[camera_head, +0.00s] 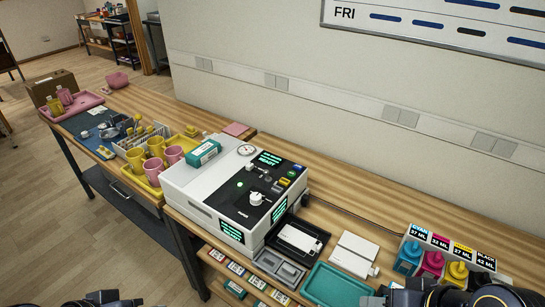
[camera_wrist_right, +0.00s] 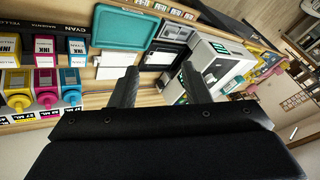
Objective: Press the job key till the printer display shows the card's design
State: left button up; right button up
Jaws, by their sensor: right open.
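The white printer (camera_head: 190,190) stands on the bench with a black top panel. A display (camera_head: 268,158) at the panel's back shows green text too small to read. More lit green screens show on its front (camera_head: 231,231) and right side (camera_head: 279,210). Small coloured keys (camera_head: 285,182) sit at the panel's right edge; I cannot tell which is the job key. I cannot single out the card or its design. My right gripper (camera_wrist_right: 160,82) is open and empty, apart from the printer. My left gripper (camera_head: 105,299) is partly cut off at the bottom edge; its jaws are unclear.
A teal box (camera_head: 204,153) lies on the printer. Yellow and pink mugs (camera_head: 154,168) stand left of it. A black tray (camera_head: 298,240), a white pad (camera_head: 356,252) and a teal tray (camera_head: 335,288) lie to the right, then ink bottles (camera_head: 432,262).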

grip_shut()
dwell(1.1)
